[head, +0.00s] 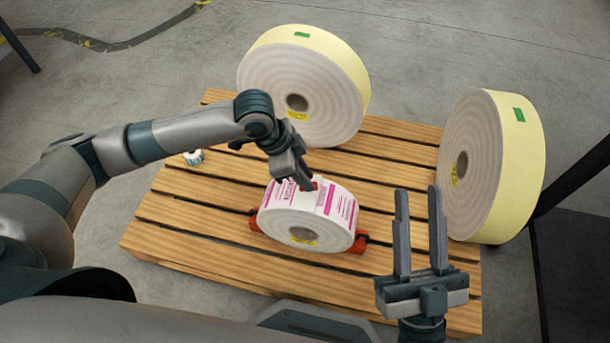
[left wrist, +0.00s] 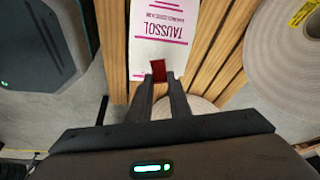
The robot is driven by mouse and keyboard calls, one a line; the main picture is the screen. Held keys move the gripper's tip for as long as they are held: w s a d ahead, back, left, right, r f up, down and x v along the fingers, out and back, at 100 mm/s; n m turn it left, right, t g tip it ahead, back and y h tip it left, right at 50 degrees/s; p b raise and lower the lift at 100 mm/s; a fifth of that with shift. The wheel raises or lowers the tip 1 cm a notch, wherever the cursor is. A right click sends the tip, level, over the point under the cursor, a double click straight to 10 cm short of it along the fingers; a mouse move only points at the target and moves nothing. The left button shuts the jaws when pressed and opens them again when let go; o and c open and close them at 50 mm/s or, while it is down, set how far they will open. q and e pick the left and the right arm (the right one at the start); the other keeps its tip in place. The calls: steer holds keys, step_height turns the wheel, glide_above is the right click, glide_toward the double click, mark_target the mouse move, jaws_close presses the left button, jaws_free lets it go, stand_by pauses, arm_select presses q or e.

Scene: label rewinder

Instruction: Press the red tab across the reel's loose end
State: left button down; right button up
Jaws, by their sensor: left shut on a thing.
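My left gripper (head: 305,185) is shut on the red tab (left wrist: 158,69), just over the reel's top. The tab overlaps the reel's printed face in the left wrist view; I cannot tell whether it touches. The loose end's edge is not clear. My right gripper (head: 418,190) is open and empty, at the front right of the reel.
Two large yellow-edged rolls stand on the slatted wooden pallet (head: 190,215), one at the back (head: 340,75) and one at the right (head: 520,150). A small roll (head: 193,157) lies at the pallet's left. A dark stand is at the far right. The pallet's left front is clear.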

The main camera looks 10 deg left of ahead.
arm_select(q)
steer(key=shift+f, duration=0.3)
steer(key=shift+f+b, duration=0.3)
steer(key=shift+f, duration=0.75)
arm_select(e)
steer(key=shift+s+d+r+t, duration=0.15)
steer(key=shift+d+r+t, duration=0.05)
steer(key=shift+r+t, duration=0.2)
steer(key=shift+s+d+r+t, duration=0.15)
steer(key=shift+r+t, duration=0.15)
steer(key=shift+r, duration=0.1)
arm_select(q)
steer(key=shift+f, duration=0.4)
arm_select(e)
steer(key=shift+r, duration=0.1)
arm_select(q)
steer(key=c, duration=1.6)
jaws_free()
steer(key=shift+o, duration=0.2)
